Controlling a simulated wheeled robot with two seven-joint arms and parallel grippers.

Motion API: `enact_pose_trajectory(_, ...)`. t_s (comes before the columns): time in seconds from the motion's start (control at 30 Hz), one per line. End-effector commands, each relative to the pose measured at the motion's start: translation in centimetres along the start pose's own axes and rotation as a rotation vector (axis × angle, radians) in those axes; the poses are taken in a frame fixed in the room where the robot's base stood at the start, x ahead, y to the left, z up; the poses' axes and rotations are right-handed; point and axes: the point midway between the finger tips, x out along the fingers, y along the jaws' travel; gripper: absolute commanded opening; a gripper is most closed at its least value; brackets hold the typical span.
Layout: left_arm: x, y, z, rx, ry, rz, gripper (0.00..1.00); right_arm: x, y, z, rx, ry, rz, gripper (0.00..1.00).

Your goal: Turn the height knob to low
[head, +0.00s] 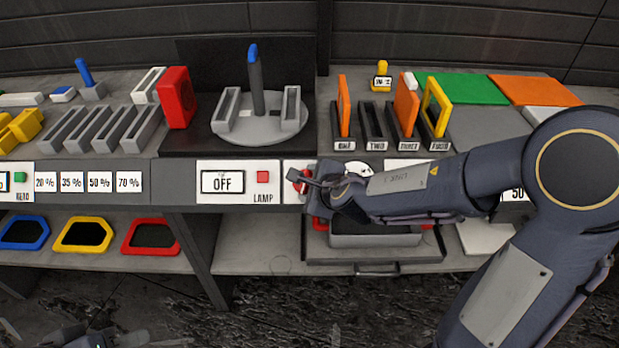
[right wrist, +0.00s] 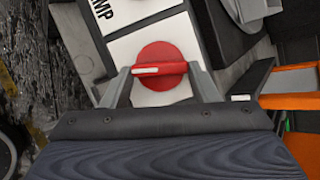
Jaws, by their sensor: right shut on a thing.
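A red round knob (head: 299,177) with a raised bar sits on a white plate on the front panel, right of the lamp switch. In the right wrist view the knob (right wrist: 160,52) faces the camera, and its bar has a white mark at the left end. My right gripper (right wrist: 160,70) has a finger at each end of the bar and is shut on it. In the head view my right gripper (head: 308,182) covers much of the knob and plate, so I cannot read any setting words. Part of my left gripper (head: 98,338) shows low at the left, away from the panel.
The lamp display (head: 222,182) reads OFF, with a red button (head: 263,177) beside it. Below is a grey tray (head: 375,240), partly behind my right arm. The space before the left panel is clear.

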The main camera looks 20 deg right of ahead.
Motion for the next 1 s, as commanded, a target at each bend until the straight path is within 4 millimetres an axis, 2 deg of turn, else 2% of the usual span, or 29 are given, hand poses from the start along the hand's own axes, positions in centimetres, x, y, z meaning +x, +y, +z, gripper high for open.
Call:
enact_pose_trajectory(0.1, -0.8, 0.4, -0.4, 0.0, 0.0, 0.0, 0.36, -0.1, -0.1, 0.1, -0.066, 0.002, 0.032, 0.32)
enact_pose_trajectory(0.4, -1.5, 0.7, -0.8, 0.0, 0.0, 0.0, 0.36, 0.0, -0.1, 0.0, -0.164, 0.0, 0.073, 0.32)
enact_pose_trajectory(0.93, -1.6, 0.7, -0.8, 0.0, 0.0, 0.0, 0.36, 0.0, -0.1, 0.0, -0.184, 0.001, 0.079, 0.32)
enact_pose_trajectory(0.97, -1.6, 0.7, -0.8, 0.0, 0.0, 0.0, 0.36, 0.0, -0.1, 0.0, -0.184, 0.001, 0.079, 0.57)
enact_pose_trajectory(1.0, -1.6, 0.7, -0.8, 0.0, 0.0, 0.0, 0.36, 0.0, -0.1, 0.0, -0.184, 0.001, 0.079, 0.62)
